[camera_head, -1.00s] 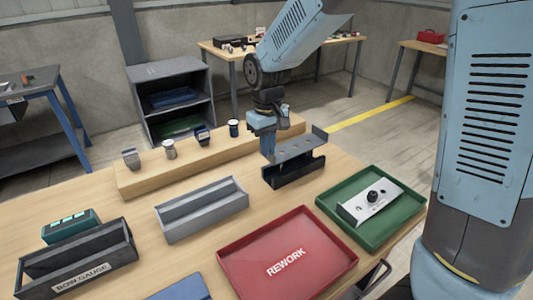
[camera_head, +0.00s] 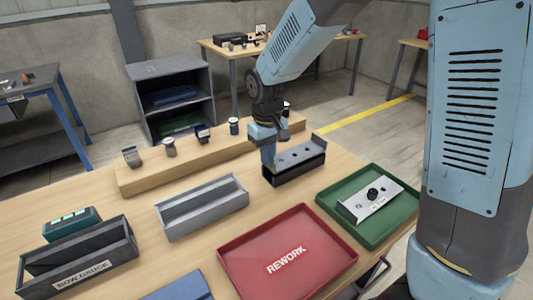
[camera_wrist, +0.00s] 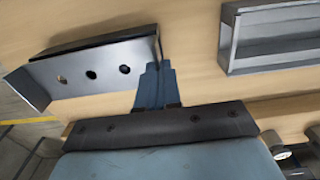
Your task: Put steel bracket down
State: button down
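The steel bracket (camera_head: 301,154) is a grey plate with holes and an upturned end. It lies along the top of a black open stand (camera_head: 297,174) on the wooden bench, nearly level and in line with it. The bracket also shows in the wrist view (camera_wrist: 92,75), with a row of three holes and a bent flange at its left. My gripper (camera_head: 268,160) is at the bracket's left end in the head view. In the wrist view its blue fingers (camera_wrist: 155,72) are close together at the bracket's right end, apparently shut on that flange. The gripped edge is mostly hidden.
A grey channel tray (camera_head: 202,212) lies left of the stand. A red REWORK tray (camera_head: 240,270) is in front. A green tray (camera_head: 394,236) holding another plate is at right. A wooden ledge (camera_head: 135,180) with several small parts runs behind.

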jog(key=c, duration=1.3)
grip_release()
jog(key=shift+c, duration=0.2)
notch_tip(320, 180, up, 13)
jog(key=s+d+r+m+t, duration=0.1)
jog(key=s+d+r+m, duration=0.15)
jog(key=d, duration=0.55)
jog(key=s+d+r+m+t, duration=0.1)
jog(key=s+d+r+t, duration=0.2)
jog(key=d, duration=0.5)
jog(key=s+d+m+t, duration=0.1)
jog(key=s+d+m, duration=0.3)
jog(key=s+d, duration=0.6)
jog(key=shift+s+d+r, duration=0.3)
jog(key=shift+s+r, duration=0.15)
jog(key=shift+s, duration=0.2)
